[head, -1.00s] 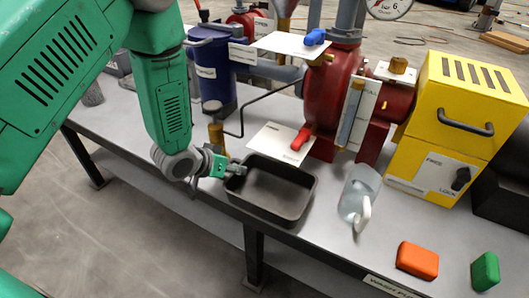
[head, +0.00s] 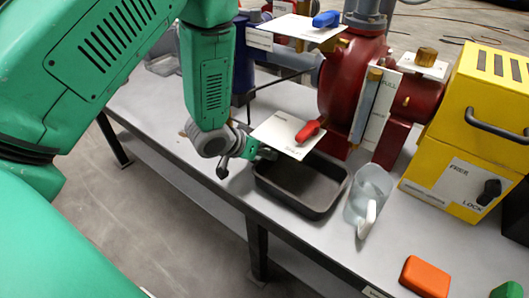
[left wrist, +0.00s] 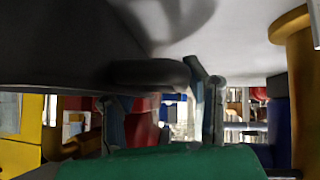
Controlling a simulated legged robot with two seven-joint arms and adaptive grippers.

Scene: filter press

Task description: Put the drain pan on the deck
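The drain pan (head: 318,210) is a dark, shallow rectangular tray. In the head view it appears to sit upright and empty on the grey deck (head: 225,185), below the red valve lever (head: 308,131). A white placard hides part of its back left side. My left gripper (head: 243,162) is at the pan's left rim with its fingers spread. In the left wrist view the gripper (left wrist: 163,108) has its fingers apart, with the pan's dark rim (left wrist: 150,74) close by. I cannot tell whether a finger touches the rim. My right gripper is not in view.
A yellow box (head: 465,145) stands at right, and an orange block (head: 425,277) lies at the front right. The deck's front edge runs close to the pan.

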